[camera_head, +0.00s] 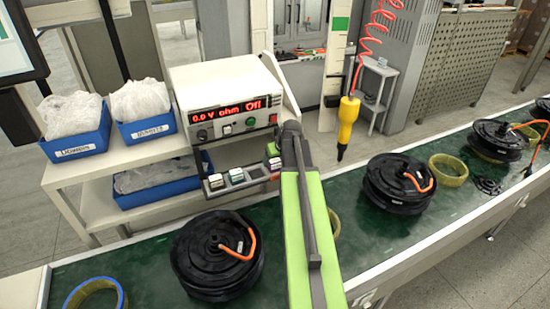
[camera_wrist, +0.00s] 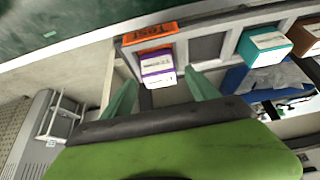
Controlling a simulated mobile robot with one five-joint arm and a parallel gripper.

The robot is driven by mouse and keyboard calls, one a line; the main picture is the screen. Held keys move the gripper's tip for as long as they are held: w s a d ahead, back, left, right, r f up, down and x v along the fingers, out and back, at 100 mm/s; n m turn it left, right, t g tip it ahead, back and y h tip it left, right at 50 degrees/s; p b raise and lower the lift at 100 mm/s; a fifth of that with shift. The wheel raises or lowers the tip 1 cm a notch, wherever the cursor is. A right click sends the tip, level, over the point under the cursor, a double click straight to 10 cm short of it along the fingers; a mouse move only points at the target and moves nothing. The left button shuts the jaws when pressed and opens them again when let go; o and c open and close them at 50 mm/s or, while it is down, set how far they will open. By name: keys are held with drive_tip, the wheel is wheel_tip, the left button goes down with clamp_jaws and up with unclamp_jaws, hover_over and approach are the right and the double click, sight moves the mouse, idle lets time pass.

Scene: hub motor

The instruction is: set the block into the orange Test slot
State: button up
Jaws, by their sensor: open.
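A white-labelled block with purple sides (camera_wrist: 157,66) sits at the end slot beside the orange Test label (camera_wrist: 150,33) in the wrist view. I cannot tell how deep it sits. In the head view the purple block (camera_head: 273,164) shows at the right end of the slot row, just left of my arm. My gripper (camera_wrist: 160,77) is open, with one pale green finger on each side of the block's near end. The fingers look apart from the block. In the head view my green arm hides part of that end.
A teal block (camera_wrist: 264,46) and a brown block (camera_wrist: 305,36) stand in other slots, with an empty slot (camera_wrist: 207,47) between teal and purple. The tester (camera_head: 228,105) stands behind. A yellow screwdriver (camera_head: 347,120) hangs right of my arm. Hub motors (camera_head: 218,256) stand on the green conveyor (camera_head: 140,258).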

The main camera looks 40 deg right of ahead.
drive_tip(key=p+v, duration=0.7)
drive_tip(key=v, duration=0.2)
drive_tip(key=shift+r, duration=0.25)
drive_tip(key=shift+s, duration=0.1)
drive_tip(key=w+a+f+n+g+y, duration=0.1)
drive_tip(key=a+f+n+g+y, duration=0.15)
drive_tip(key=a, duration=2.35)
drive_tip(key=s+a+g, duration=0.3)
drive_tip(key=s+a, duration=0.2)
drive_tip(key=a, duration=0.9)
drive_tip(key=shift+s+f+h, duration=0.2)
drive_tip(key=shift+f+h, duration=0.15)
drive_tip(key=shift+h, duration=0.1)
drive_tip(key=shift+n, duration=0.25)
